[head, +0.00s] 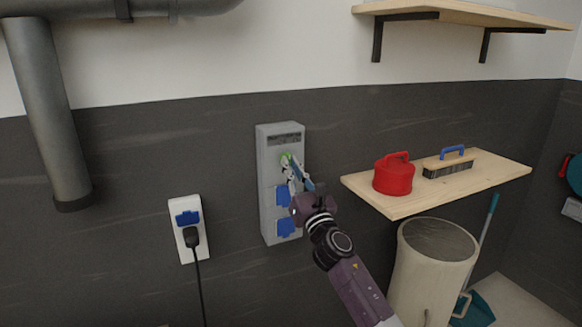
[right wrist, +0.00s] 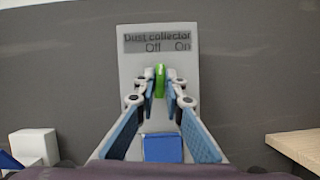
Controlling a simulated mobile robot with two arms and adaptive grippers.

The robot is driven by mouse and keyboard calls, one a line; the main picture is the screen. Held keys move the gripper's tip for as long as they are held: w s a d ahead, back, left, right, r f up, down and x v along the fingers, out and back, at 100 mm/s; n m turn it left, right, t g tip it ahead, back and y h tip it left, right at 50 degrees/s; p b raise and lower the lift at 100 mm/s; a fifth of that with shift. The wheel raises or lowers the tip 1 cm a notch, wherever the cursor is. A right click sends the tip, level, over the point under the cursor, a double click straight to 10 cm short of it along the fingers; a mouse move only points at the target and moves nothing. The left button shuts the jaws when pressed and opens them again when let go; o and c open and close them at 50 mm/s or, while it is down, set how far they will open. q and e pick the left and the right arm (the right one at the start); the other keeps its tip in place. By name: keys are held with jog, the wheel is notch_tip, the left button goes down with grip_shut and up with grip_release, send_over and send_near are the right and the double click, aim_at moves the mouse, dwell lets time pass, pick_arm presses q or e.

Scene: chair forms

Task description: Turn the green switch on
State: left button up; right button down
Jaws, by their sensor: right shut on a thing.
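The green switch (right wrist: 160,80) is on a grey wall box (right wrist: 130,65) labelled "Dust collector", with "Off" and "On" printed above it. In the right wrist view its handle stands nearly upright, below and just right of "Off". My right gripper (right wrist: 160,92) is shut on the green switch, one finger on each side. In the head view the right gripper (head: 290,168) reaches up to the box from below right and hides most of the switch (head: 286,157). My left gripper is not in view.
The box has blue socket covers (head: 286,228) below the switch. A white socket with a black plug (head: 191,237) is on the left. At right, a wooden shelf (head: 500,180) holds a red canister (head: 394,178) and a brush (head: 447,164). A beige bin (head: 415,275) stands below.

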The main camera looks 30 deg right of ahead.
jog(key=shift+a+r+m+g+h+p, duration=0.1)
jog(key=shift+m+g+h+p, duration=1.15)
jog(key=shift+m, duration=2.25)
jog(key=shift+a+r+m+g+h+p, duration=0.1)
jog(key=shift+m+g+h+p, duration=1.1)
jog(key=shift+m, duration=2.3)
jog(key=shift+a+m+g+h+p, duration=0.1)
jog(key=shift+m+g+h+p, duration=0.45)
jog(key=shift+m+p, duration=2.15)
jog(key=shift+m+b, duration=0.8)
jog(key=shift+m, duration=0.1)
jog(key=c, duration=2)
grip_release()
jog(key=shift+d, duration=0.1)
jog(key=v, duration=1.2)
jog(key=shift+r, duration=0.2)
